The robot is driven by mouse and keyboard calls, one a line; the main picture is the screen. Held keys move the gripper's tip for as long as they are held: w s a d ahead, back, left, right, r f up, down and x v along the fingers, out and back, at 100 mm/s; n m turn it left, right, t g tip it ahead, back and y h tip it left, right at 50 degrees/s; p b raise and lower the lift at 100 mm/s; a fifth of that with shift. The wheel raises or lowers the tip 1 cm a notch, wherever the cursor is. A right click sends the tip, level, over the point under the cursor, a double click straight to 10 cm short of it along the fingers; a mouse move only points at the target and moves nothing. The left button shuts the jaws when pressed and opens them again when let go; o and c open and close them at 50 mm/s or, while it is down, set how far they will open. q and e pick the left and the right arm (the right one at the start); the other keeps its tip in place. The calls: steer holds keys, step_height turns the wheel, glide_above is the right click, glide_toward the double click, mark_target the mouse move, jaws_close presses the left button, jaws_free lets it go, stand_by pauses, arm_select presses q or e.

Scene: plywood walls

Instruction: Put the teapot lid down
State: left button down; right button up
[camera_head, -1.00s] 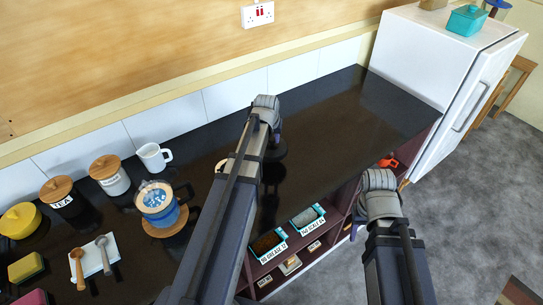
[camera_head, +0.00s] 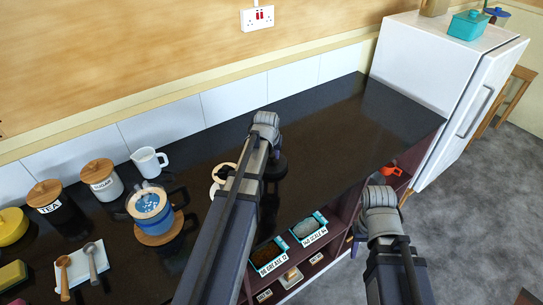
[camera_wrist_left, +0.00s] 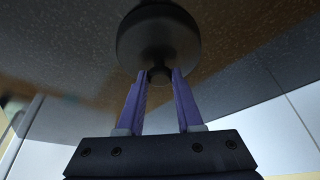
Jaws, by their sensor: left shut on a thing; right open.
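My left gripper is shut on the knob of the dark round teapot lid (camera_wrist_left: 158,32); the purple fingertips (camera_wrist_left: 160,74) close around the knob in the left wrist view. In the head view the lid (camera_head: 277,170) shows as a dark disc beside my left wrist, over the black counter. Whether it touches the counter cannot be told. A blue glass pot (camera_head: 150,207) with a dark handle and open top stands on a round wooden mat (camera_head: 160,236), left of my left arm. My right gripper (camera_head: 357,240) is open, mostly hidden below its wrist, in front of the counter.
The black counter (camera_head: 345,125) is clear to the right of the lid. A white round thing (camera_head: 217,180) is partly hidden by my left arm. A white mug (camera_head: 149,163), sugar jar (camera_head: 101,183) and tea jar (camera_head: 56,208) stand left. Shelves with labelled trays (camera_head: 308,229) lie below the front edge.

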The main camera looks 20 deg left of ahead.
arm_select(q)
steer(key=shift+f, duration=0.15)
steer(key=c, duration=1)
jaws_free()
steer(key=o, duration=0.4)
steer(key=shift+o, duration=0.2)
steer(key=shift+r, duration=0.25)
steer(key=p+v, duration=1.1)
steer(key=shift+r, duration=0.4)
steer(key=shift+s, duration=0.15)
